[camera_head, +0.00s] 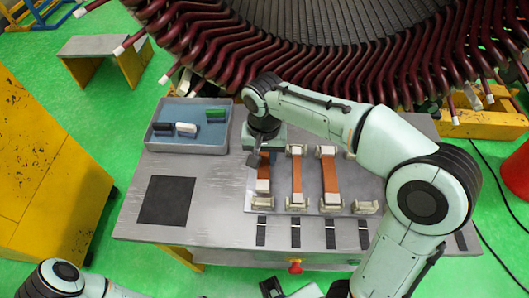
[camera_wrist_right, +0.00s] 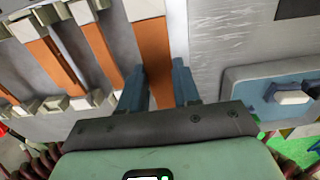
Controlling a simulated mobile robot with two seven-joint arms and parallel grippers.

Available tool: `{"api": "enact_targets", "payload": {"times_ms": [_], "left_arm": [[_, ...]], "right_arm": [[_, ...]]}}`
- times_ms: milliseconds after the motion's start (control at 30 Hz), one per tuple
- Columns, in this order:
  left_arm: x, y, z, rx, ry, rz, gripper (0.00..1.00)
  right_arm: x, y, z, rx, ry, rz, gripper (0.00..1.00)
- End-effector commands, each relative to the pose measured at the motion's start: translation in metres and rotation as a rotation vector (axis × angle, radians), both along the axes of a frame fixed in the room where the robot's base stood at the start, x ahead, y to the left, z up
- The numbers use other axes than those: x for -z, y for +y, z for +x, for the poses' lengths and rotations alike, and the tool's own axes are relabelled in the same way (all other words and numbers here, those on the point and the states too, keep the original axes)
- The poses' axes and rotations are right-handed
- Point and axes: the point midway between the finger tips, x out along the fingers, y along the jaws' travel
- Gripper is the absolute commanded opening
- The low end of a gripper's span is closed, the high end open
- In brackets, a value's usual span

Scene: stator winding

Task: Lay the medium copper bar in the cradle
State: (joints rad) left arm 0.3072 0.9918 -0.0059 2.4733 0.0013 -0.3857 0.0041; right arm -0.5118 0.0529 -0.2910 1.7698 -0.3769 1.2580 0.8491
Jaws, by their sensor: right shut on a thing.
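My right gripper (camera_head: 260,150) is shut on a copper bar (camera_head: 264,170) with a white end, the leftmost of three in the head view. In the right wrist view the bar (camera_wrist_right: 155,55) passes between the blue fingers of the gripper (camera_wrist_right: 158,88). Its white near end shows just behind the cream cradle block (camera_head: 262,203); I cannot tell whether it touches it. The far end is hidden by the gripper. Two other copper bars (camera_head: 297,178) (camera_head: 330,180) lie across cream blocks to the right.
A grey-blue bin (camera_head: 188,147) with green, white and dark pieces stands at the table's back left. A black mat (camera_head: 167,200) lies at the left. The big stator (camera_head: 330,60) with dark red coils rises behind the table. The table's (camera_head: 215,215) left front is clear.

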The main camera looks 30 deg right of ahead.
Motion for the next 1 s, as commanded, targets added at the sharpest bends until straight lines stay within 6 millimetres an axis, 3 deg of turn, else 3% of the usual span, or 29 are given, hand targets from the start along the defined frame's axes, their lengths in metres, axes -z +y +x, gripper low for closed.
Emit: {"api": "enact_targets", "payload": {"times_ms": [500,967,1000], "left_arm": [[0.037,0.000,-0.014,0.000,0.017,0.000,0.43],[0.042,0.000,-0.016,0.000,0.018,0.000,0.43],[0.042,0.000,-0.016,0.000,0.018,0.000,0.43]], "right_arm": [[0.051,0.000,0.000,0.000,0.000,0.000,0.00],[0.058,0.000,0.000,0.000,-0.001,0.000,0.00],[0.058,0.000,0.000,0.000,-0.001,0.000,0.41]]}}
